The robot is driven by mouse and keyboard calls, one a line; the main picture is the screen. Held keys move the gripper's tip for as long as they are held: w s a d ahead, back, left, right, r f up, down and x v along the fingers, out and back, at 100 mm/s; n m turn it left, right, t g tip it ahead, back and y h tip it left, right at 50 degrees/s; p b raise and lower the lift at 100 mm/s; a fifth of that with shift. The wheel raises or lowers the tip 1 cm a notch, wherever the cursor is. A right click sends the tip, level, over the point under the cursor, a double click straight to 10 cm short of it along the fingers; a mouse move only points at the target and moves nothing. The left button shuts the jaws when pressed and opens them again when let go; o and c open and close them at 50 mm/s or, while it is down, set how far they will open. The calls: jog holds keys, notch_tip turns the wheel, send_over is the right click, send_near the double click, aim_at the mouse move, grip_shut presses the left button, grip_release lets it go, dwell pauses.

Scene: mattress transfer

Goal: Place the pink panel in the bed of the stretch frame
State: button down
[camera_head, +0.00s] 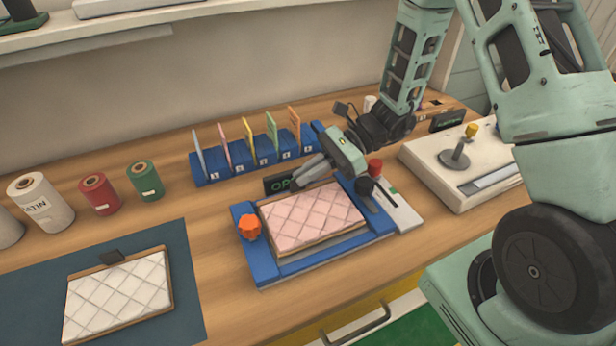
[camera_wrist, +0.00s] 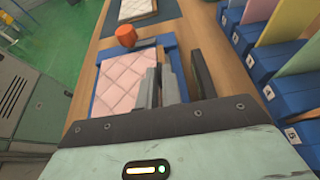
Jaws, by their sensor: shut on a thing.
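The pink panel (camera_head: 312,215), quilted on a wood-coloured base, lies over the bed of the blue stretch frame (camera_head: 262,270), within its rails. Its wooden front side shows above the front rail; I cannot tell whether it is fully seated. It also shows in the wrist view (camera_wrist: 125,82), left of the fingers. My gripper (camera_head: 308,174) is at the panel's far edge, and its fingers (camera_wrist: 152,82) are shut on the panel there. The exact grip spot is hidden by the fingers. An orange knob (camera_head: 249,227) stands on the frame's left side.
A white quilted panel (camera_head: 118,295) with a black tab lies on a dark mat (camera_head: 190,270) at left. A blue rack (camera_head: 205,178) with several coloured cards stands behind the frame. Thread spools (camera_head: 99,194) stand at left. A white machine (camera_head: 450,185) is at right.

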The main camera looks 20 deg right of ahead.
jog(key=shift+f, duration=0.75)
jog(key=shift+f, duration=0.15)
jog(key=c, duration=1.6)
grip_release()
